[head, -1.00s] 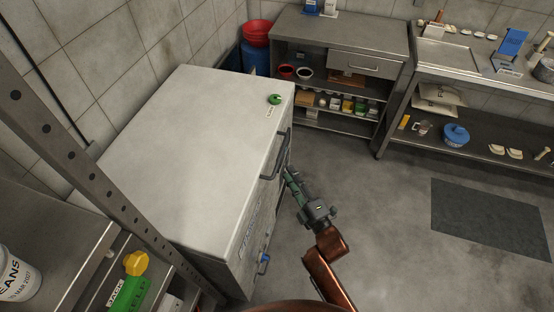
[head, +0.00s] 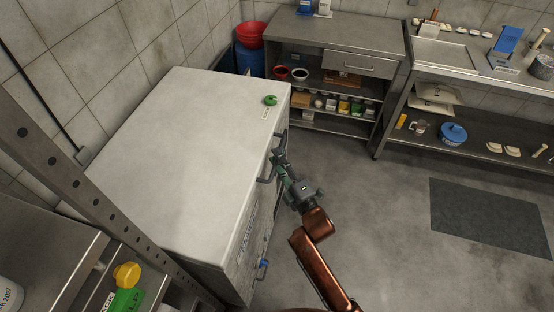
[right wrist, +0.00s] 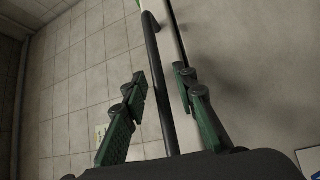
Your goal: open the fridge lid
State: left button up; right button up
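The fridge is a white chest (head: 235,262) with a broad flat lid (head: 180,140), which looks shut. A dark bar handle (head: 265,180) runs along the lid's front edge, and it also shows in the right wrist view (right wrist: 153,60). My right gripper (head: 278,162) is at the handle, partly covering it. In the right wrist view its two green-padded fingers (right wrist: 162,82) are apart, with the bar running between them. My left gripper is not in view.
A green round item (head: 270,100) sits on the lid's far corner. A metal shelf post (head: 75,180) stands close on the left. A steel cabinet (head: 340,35) and a counter (head: 480,65) stand behind. The floor (head: 370,230) to the right is open, with a dark mat (head: 490,217).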

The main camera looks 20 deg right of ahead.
grip_shut()
dwell(0.4)
jog(key=shift+r, duration=0.1)
